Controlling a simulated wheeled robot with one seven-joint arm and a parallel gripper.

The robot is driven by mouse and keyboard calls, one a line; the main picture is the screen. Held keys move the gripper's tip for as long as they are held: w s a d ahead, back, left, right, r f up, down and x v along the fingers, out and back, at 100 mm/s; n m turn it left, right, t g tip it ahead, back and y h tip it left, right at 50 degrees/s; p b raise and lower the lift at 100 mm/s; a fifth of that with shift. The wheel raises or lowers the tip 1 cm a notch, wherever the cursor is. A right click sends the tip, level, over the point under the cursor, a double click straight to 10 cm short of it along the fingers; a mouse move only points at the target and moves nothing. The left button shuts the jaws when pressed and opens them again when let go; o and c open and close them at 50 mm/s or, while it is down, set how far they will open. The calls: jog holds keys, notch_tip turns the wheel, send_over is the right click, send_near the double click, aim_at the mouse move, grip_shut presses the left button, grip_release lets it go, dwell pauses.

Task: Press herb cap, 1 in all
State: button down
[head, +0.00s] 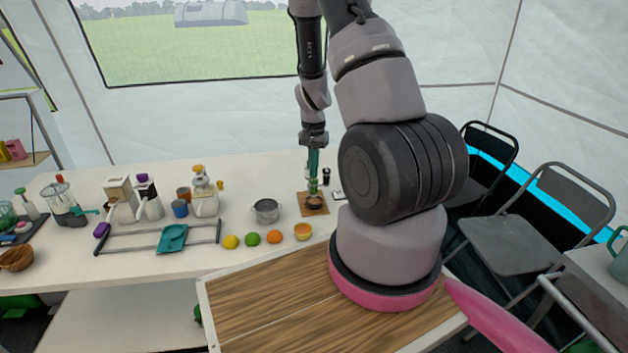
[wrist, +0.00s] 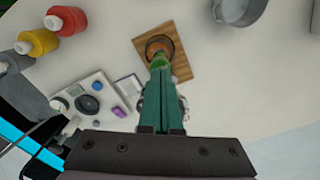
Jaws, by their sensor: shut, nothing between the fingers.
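A small round pot or jar (wrist: 160,43) with a brownish-orange top stands on a square wooden board (wrist: 182,66) in the wrist view. A green piece (wrist: 159,61), apparently the herb cap, shows at my fingertips and partly covers it. In the head view the green piece (head: 313,187) is above the jar on the board (head: 321,211), directly under my gripper (head: 313,174). My gripper (wrist: 161,72) has its green fingers together, pointing down, with nothing between them. I cannot tell whether the fingertips touch the cap.
A metal pot (head: 266,210) stands left of the board, with several fruits in front, including a lemon (head: 231,242). In the wrist view, a white device with a dial (wrist: 88,103), a red bottle (wrist: 66,20) and a yellow bottle (wrist: 37,42) stand left of the board.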

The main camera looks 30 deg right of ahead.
aim_at(314, 180)
jog(key=shift+f, duration=0.35)
jog(key=shift+f, duration=0.45)
jog(key=shift+r, duration=0.45)
dwell(0.5)
jog(key=shift+r, duration=3)
jog(key=shift+r, duration=0.1)
